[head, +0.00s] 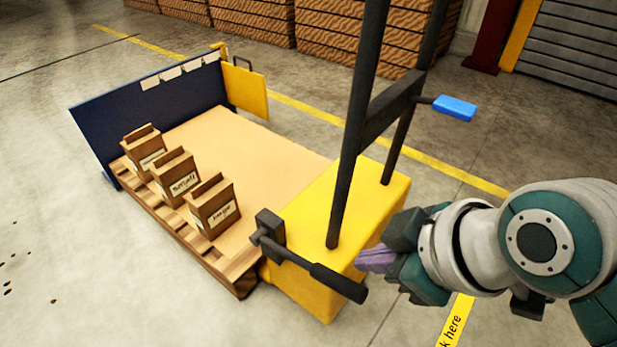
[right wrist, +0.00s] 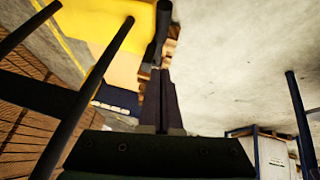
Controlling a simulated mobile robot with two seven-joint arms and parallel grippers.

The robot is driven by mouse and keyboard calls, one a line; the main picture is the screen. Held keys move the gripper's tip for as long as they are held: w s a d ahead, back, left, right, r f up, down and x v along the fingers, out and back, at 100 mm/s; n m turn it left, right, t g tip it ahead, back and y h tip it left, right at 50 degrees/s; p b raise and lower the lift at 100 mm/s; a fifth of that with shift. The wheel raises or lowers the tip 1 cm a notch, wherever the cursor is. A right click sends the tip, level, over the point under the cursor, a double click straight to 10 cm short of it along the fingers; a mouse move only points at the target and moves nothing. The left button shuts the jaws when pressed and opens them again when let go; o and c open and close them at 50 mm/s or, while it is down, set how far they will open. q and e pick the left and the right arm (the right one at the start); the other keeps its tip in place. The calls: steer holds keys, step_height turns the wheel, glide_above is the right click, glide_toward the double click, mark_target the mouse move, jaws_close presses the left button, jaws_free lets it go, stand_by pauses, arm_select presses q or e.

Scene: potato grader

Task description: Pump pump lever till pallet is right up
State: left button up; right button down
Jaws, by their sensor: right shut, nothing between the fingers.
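The pump lever (head: 312,275) is a black bar with a thick round grip, sticking out from a dark block on the yellow lift truck (head: 365,210). It points to the lower right in the head view. The wooden pallet (head: 205,252) lies beside the truck; its height off the floor is hard to judge. My right gripper (head: 362,260) is shut and empty, its purple fingers just above and right of the grip's end. In the right wrist view the shut fingertips (right wrist: 161,72) point at a dark rounded bar, probably the lever grip. My left gripper is out of view.
Three labelled cardboard boxes (head: 178,176) stand along the pallet's near edge, before a dark blue panel (head: 150,105). The truck's black upright frame (head: 352,140) rises close to my right arm, with a blue-ended handle (head: 454,107).

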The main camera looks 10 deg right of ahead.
steer(key=shift+w+f, duration=0.1)
steer(key=shift+f, duration=0.05)
steer(key=b, duration=0.8)
glide_above(332, 276)
steer(key=s, duration=0.2)
step_height(332, 276, down, 9)
steer(key=shift+w+d+f+b, duration=0.1)
steer(key=shift+f+b, duration=0.15)
steer(key=shift+f, duration=0.35)
steer(key=shift+w+d+f+b, duration=0.1)
steer(key=shift+f+b, duration=0.15)
steer(key=shift+f, duration=0.3)
steer(key=shift+s+d+f+b, duration=0.25)
steer(key=shift+f+b, duration=0.1)
steer(key=shift+f, duration=0.1)
